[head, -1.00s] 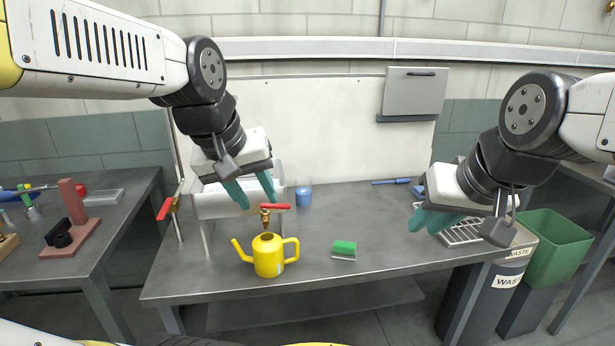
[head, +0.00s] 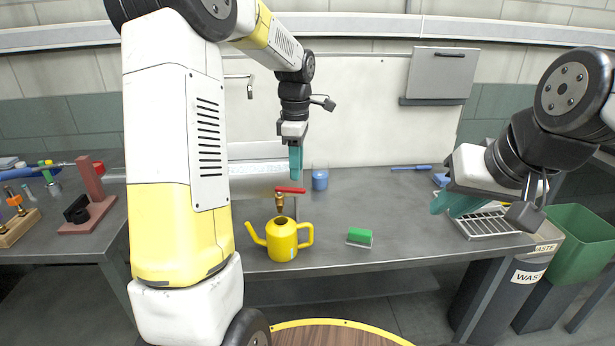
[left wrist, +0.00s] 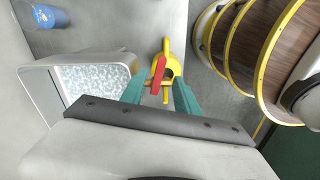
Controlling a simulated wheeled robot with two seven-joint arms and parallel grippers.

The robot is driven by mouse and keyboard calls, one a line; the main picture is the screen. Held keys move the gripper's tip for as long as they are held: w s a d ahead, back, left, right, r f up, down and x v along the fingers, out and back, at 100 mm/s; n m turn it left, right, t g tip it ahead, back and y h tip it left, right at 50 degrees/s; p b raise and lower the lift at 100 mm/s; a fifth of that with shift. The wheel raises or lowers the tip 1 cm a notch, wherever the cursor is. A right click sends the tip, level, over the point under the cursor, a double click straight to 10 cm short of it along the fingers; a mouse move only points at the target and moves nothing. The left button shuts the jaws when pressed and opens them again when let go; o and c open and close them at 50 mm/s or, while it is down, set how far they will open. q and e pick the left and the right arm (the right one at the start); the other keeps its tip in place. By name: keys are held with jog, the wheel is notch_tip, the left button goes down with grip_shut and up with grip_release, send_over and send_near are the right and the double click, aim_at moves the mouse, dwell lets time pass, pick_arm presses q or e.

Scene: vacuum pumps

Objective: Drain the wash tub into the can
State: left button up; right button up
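The wash tub (head: 262,150) is a pale box at the back of the bench, partly hidden behind my left arm. The left wrist view shows its rim (left wrist: 60,68) around rippled water. A brass tap (head: 280,203) with a red lever (head: 291,190) stands in front of it. The yellow can (head: 283,243) sits upright on the bench below the tap; no stream shows. My left gripper (head: 296,177) points down just above the lever. In the left wrist view its fingers (left wrist: 158,88) are apart, with the lever between them. My right gripper (head: 452,207) appears open and empty over the right side.
A green sponge (head: 360,237) lies right of the can. A blue cup (head: 320,178) stands behind, right of the tub. A drain rack (head: 487,224), a grey waste bin (head: 530,270) and a green bin (head: 568,255) are at the right.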

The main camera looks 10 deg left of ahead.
aim_at(297, 189)
pick_arm(q)
notch_tip(297, 189, down, 5)
jog(key=shift+f, duration=0.15)
grip_shut()
dwell(1.5)
